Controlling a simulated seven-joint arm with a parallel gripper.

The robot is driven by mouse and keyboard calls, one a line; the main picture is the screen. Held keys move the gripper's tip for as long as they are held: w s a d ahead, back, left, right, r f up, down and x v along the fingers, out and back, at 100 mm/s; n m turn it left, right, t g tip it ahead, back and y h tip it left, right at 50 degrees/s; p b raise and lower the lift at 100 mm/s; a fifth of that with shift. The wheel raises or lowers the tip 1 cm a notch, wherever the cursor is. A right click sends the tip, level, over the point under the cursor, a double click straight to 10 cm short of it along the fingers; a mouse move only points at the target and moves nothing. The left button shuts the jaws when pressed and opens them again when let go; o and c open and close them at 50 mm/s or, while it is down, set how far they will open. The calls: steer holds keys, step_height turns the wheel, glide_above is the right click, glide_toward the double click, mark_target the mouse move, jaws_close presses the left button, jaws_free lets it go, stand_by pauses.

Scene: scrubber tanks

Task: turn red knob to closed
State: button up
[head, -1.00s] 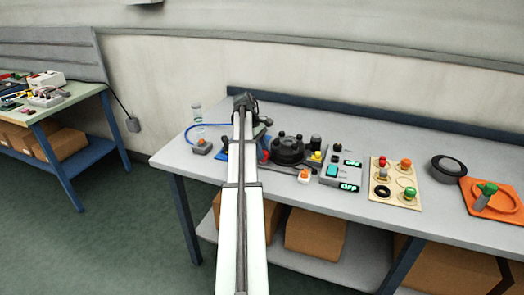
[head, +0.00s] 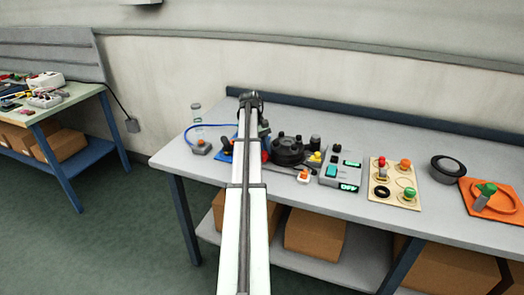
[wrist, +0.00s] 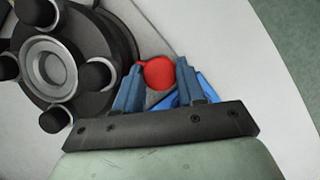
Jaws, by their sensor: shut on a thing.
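The red knob (wrist: 159,74) shows in the wrist view as a round red top between the two blue-grey fingers of my gripper (wrist: 159,66). The fingers are closed in on it from left and right. In the head view only a sliver of red (head: 265,156) shows beside my arm, which hides most of the knob and the gripper. The knob's pointer or markings cannot be made out. The black round housing with several black knobs (head: 287,150) is just right of it, and fills the upper left of the wrist view (wrist: 50,70).
Right stand a grey switch box (head: 341,174), a board of coloured knobs (head: 393,182), a black ring (head: 448,168) and an orange plate (head: 488,206).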

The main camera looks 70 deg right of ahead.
steer(key=o, duration=1.1)
steer(key=shift+c, duration=0.2)
steer(key=shift+n, duration=0.3)
